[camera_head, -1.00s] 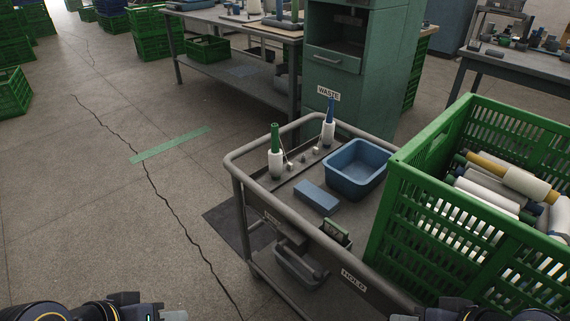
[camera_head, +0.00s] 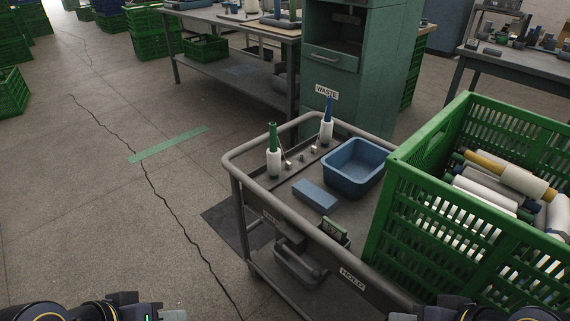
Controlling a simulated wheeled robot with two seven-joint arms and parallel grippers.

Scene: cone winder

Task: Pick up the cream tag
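The cream tag is hard to make out. Two small pale pieces on the grey trolley (camera_head: 248,195) may be tags: one (camera_head: 288,165) beside the white cone with the green tip (camera_head: 273,160), the other (camera_head: 313,149) beside the white cone with the blue tip (camera_head: 326,132). They are too small to tell apart. My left gripper (camera_head: 165,314) is at the bottom left edge, over the floor and away from the trolley. My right gripper (camera_head: 405,316) is at the bottom edge, near the trolley's front end. Both are cut off by the frame, and their fingers are unclear.
The trolley also carries a blue bin (camera_head: 355,168) and a blue block (camera_head: 315,196). A tall green crate (camera_head: 425,235) of yarn cones stands at its right. A raised rail runs around the trolley. A green WASTE cabinet (camera_head: 330,70) stands behind. The floor at left is open.

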